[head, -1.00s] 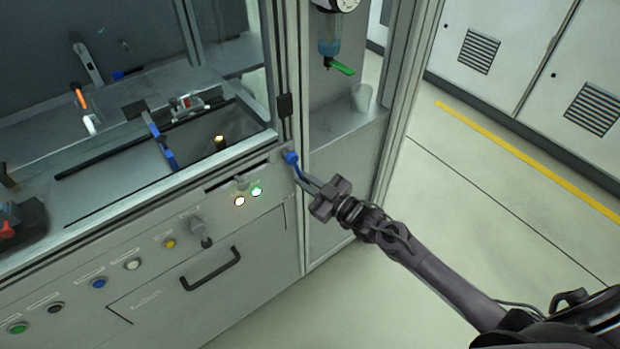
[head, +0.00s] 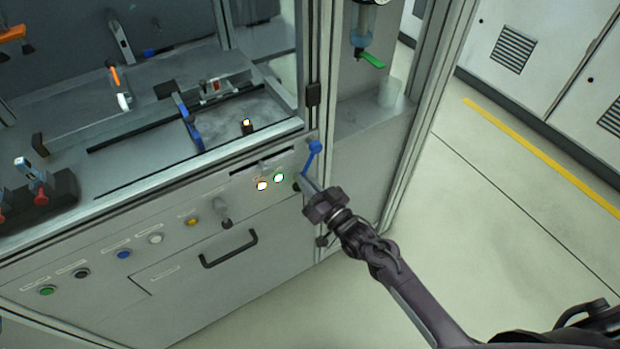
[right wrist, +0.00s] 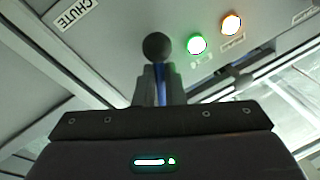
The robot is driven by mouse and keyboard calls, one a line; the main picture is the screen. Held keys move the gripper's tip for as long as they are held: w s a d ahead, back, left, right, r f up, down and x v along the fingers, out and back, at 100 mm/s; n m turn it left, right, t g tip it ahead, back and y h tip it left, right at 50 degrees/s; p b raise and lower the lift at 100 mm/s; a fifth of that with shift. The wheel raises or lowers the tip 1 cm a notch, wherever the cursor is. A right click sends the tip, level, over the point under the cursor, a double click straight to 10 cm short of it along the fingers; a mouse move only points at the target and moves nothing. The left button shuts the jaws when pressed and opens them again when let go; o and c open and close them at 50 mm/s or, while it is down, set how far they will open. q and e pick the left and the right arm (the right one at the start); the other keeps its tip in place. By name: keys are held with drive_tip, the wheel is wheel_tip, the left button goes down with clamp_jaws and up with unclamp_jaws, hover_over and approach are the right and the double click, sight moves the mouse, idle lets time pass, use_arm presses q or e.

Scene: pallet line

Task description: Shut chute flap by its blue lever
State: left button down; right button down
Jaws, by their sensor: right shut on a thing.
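The blue lever (head: 311,160) is on the front corner post of the machine, with its round blue hub at the top and its arm slanting down and left. My right gripper (head: 304,181) is shut on the lower part of the lever. In the right wrist view, a strip of the blue lever (right wrist: 160,85) shows between the fingers (right wrist: 160,80), with a dark ball knob (right wrist: 157,46) just beyond the tips. A CHUTE label (right wrist: 77,13) is on the panel there. I cannot make out the flap itself. My left gripper is out of view.
Left of the lever are a lit green button (head: 279,177), a lit orange-white lamp (head: 262,185) and a dark slot (head: 262,160). A black drawer handle (head: 229,250) sticks out below. A bottle with a green tap (head: 371,60) hangs to the right. The floor at right is clear.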

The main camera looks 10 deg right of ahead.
drive_tip(key=shift+a, duration=0.15)
idle(0.3)
drive_tip(key=c, duration=1.5)
unclamp_jaws()
drive_tip(key=shift+r, duration=0.1)
drive_tip(key=shift+s, duration=0.1)
drive_tip(key=v, duration=0.7)
drive_tip(key=shift+s+d+b, duration=0.25)
drive_tip(key=shift+s+b, duration=0.05)
